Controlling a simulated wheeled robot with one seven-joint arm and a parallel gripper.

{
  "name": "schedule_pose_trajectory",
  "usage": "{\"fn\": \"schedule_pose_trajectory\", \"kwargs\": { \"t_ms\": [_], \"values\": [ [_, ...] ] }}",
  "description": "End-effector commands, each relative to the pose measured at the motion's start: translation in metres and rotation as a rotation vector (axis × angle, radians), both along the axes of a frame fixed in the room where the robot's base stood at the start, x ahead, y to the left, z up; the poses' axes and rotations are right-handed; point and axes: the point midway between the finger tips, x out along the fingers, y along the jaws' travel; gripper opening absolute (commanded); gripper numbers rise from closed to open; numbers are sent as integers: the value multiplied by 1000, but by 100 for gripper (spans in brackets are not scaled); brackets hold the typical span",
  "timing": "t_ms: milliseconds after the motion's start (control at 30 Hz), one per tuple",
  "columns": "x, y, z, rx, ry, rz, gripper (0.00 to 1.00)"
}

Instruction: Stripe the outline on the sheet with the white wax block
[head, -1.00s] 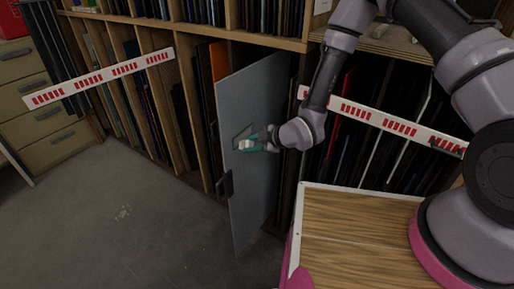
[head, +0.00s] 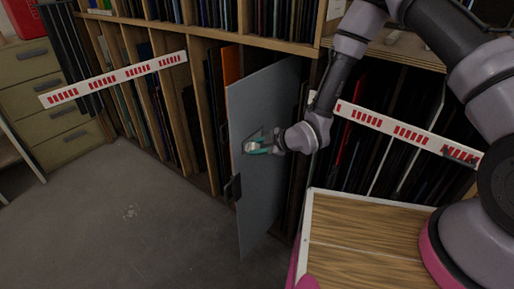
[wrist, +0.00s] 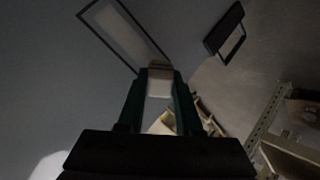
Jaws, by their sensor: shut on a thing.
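The sheet (head: 268,195) is a large grey panel standing upright on edge, jutting out of the rack. A dark four-sided outline (wrist: 126,36) is drawn on it; in the head view my gripper partly covers it. In the wrist view the block appears by the outline's lower right end. I cannot tell whether it touches the sheet.
A black clip or handle (head: 232,188) sits on the sheet's left edge and also shows in the wrist view (wrist: 226,32). Racks of upright panels (head: 140,110) stand behind, with red-and-white rails (head: 120,77). A wooden-topped surface (head: 360,235) lies right of the sheet. The floor at left is open.

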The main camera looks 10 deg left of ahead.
Motion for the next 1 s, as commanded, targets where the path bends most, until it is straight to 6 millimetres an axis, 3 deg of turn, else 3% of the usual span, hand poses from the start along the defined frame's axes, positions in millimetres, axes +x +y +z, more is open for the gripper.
{"fn": "schedule_pose_trajectory", "kwargs": {
  "t_ms": [367,700,1000],
  "values": [
    [4,3,0,1,-1,-1,0],
    [30,-9,0,1,-2,-1,0],
    [41,-13,0,1,-1,-2,0]
  ]
}}
